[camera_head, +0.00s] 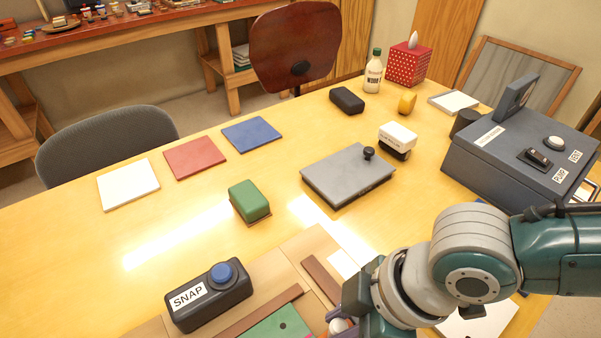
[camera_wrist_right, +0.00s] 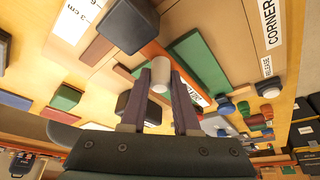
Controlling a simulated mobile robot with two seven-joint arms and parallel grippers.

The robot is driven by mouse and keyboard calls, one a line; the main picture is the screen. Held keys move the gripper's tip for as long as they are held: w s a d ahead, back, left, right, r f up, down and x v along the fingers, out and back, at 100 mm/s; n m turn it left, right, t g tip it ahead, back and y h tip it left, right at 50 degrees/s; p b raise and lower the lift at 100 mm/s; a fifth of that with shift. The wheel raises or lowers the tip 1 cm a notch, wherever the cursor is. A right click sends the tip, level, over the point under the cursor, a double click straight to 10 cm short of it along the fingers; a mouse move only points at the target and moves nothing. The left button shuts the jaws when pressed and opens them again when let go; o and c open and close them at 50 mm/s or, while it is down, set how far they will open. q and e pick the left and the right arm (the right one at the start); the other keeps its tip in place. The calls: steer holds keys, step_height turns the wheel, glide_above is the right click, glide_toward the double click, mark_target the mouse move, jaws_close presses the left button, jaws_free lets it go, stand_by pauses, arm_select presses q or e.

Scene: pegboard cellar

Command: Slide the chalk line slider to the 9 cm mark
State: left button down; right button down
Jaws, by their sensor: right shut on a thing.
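My right gripper (camera_head: 338,320) is low at the bottom edge of the head view, largely hidden by its own wrist. It is shut on a pale rounded knob (camera_wrist_right: 160,78), seen between the two purple-grey fingers in the right wrist view. A dark block (camera_wrist_right: 128,24), which looks like the slider body, is just beyond the knob. An orange strip (camera_wrist_right: 150,50) runs past the knob. My left gripper is not in view.
The black SNAP box (camera_head: 208,296) with a blue button stands left of the right gripper. A green block (camera_head: 249,201), a grey hinged plate (camera_head: 347,175) and a large grey box (camera_head: 515,160) are farther back.

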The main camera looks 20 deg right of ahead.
steer(key=c, duration=0.6)
jaws_free()
steer(key=shift+c, duration=0.2)
steer(key=p+v, duration=0.2)
steer(key=v, duration=0.8)
